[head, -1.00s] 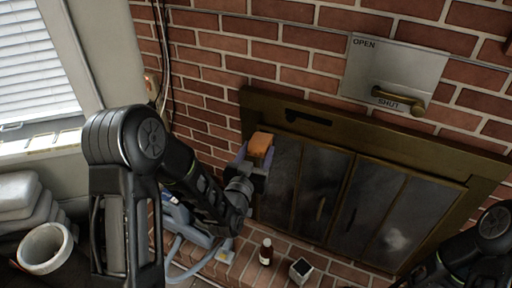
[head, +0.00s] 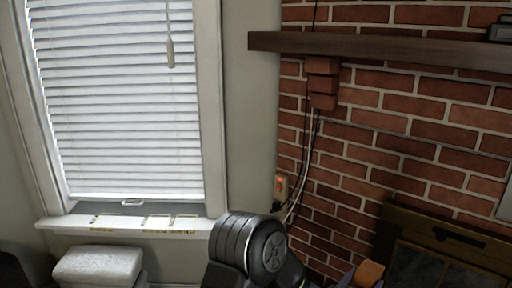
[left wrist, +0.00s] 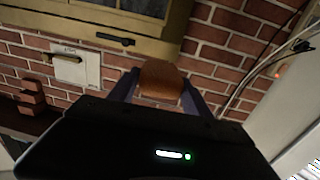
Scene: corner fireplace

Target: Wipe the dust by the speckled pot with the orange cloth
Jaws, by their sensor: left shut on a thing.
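The orange cloth (head: 371,271) is a small folded block at the bottom edge of the head view, in front of the fireplace's left side. My left gripper (head: 362,278) is shut on it; most of that gripper is cut off below. The left wrist view shows the cloth (left wrist: 160,78) squeezed between the two fingers, in the air and apart from the bricks. The speckled pot and the dust are not seen in either view now. My right gripper is out of view.
A brick wall (head: 400,150) carries a dark wooden mantel shelf (head: 380,48). The brass-framed fireplace (head: 450,240) is at the lower right. An outlet with cords (head: 281,186) hangs by the corner. A blinds-covered window (head: 120,100), its sill (head: 140,226) and a pale stack (head: 98,265) are left.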

